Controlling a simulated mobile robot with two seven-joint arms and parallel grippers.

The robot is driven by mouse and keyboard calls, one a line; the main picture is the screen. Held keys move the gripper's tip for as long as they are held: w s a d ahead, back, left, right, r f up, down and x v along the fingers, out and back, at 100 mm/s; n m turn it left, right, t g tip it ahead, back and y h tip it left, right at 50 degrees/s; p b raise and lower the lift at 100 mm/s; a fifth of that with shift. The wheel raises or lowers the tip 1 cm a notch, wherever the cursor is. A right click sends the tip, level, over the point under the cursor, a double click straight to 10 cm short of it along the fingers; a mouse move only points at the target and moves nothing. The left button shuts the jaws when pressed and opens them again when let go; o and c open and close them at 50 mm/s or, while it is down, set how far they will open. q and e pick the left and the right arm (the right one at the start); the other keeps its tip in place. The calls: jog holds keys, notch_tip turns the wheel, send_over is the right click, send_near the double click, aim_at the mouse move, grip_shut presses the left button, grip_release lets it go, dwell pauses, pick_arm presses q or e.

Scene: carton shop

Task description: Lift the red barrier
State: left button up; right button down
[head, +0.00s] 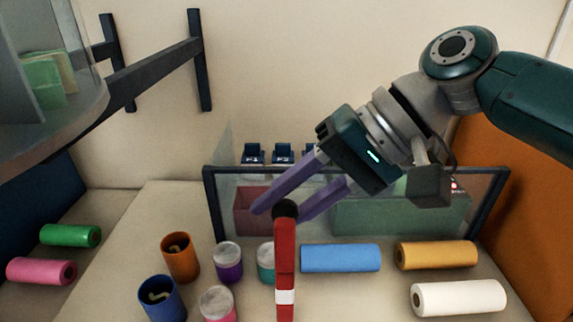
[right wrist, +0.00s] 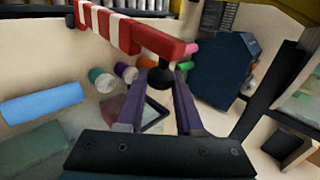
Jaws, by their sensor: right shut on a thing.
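The red barrier (head: 285,255) is a red bar with white bands. In the head view it runs from the bottom edge up to a dark round knob (head: 285,209) at its far end. My right gripper (head: 283,212) reaches in from the upper right, its two purple fingers on either side of the knob, shut on it. In the right wrist view the striped bar (right wrist: 130,30) crosses the top, and the knob (right wrist: 158,80) sits between the fingers (right wrist: 160,84). The bar's near end is cut off in the head view. My left gripper is not in view.
A dark-framed clear panel (head: 360,172) stands behind the barrier, with a red bin (head: 255,222) and a green bin (head: 400,218) behind it. Blue (head: 340,258), orange (head: 437,254) and white (head: 458,297) rolls lie right. Several cups and jars (head: 180,257) stand left.

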jog(key=shift+f, duration=0.1)
jog(key=c, duration=0.6)
grip_release()
jog(key=shift+o, duration=0.2)
jog(key=v, duration=1)
